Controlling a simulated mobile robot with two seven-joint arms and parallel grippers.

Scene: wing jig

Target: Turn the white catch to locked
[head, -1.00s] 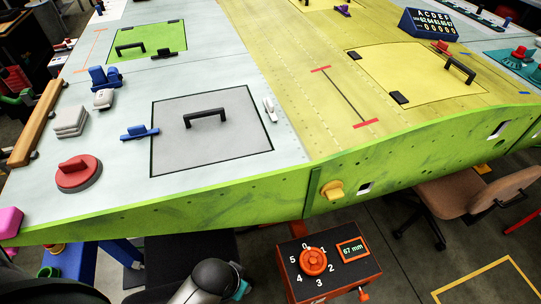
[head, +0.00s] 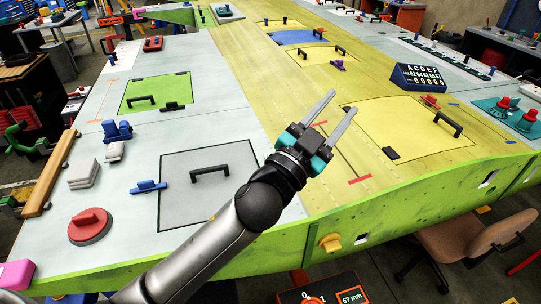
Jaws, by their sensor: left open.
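The grey panel (head: 205,195) with a black handle (head: 210,170) lies in the pale wing skin. A blue catch (head: 148,186) sits at its left edge. The white catch at the panel's right edge, seen earlier, is hidden now behind my left wrist. My left gripper (head: 341,102) is open and empty. Its two long fingers point up and to the right over the yellow-green skin, beyond the panel's right edge. My right gripper is out of view.
A red round knob (head: 90,225), grey blocks (head: 84,174), a white fitting (head: 115,151) and a blue fitting (head: 117,131) stand left of the panel. A yellow panel (head: 410,125) and a dark display box (head: 418,77) lie to the right.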

